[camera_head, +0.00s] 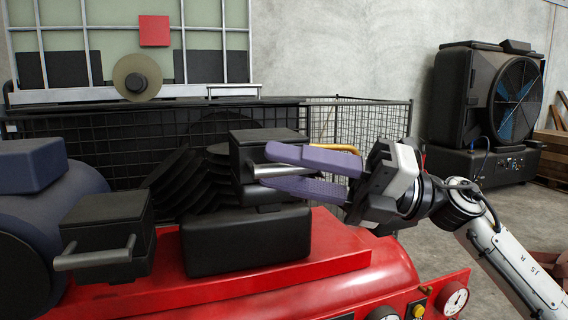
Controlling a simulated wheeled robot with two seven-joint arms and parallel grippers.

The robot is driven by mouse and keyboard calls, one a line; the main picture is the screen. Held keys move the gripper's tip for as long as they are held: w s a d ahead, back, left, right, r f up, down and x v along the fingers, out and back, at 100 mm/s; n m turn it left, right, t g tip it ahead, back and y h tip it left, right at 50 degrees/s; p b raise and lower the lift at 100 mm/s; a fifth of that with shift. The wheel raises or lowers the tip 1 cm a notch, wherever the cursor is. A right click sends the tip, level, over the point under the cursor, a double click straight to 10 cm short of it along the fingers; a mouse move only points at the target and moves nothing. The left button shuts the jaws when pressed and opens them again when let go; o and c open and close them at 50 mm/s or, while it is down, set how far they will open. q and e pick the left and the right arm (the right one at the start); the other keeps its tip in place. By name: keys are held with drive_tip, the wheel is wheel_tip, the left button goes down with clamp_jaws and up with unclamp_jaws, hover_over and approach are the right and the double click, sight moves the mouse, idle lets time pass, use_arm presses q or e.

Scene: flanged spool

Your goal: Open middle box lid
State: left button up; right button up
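A black box (262,137) with a pale bar handle (272,171) on its front is near the middle; its top looks closed. It sits behind and above a larger black block (248,243); I cannot tell whether they are joined. My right gripper (264,168) reaches in from the right with two purple fingers. The fingers are apart, one above and one below the handle, with the handle's bar showing between them. I cannot tell whether they touch it. A second black box (104,225) with a bar handle is at left. My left gripper is not in view.
The boxes stand on a red machine (330,250) with gauges (454,299) at its front right. A blue rounded housing (40,205) is at far left. A black wire fence (375,120) is behind, and a large fan (515,95) stands at back right.

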drive_tip(key=shift+a, duration=0.25)
clamp_jaws()
drive_tip(key=shift+r, duration=0.1)
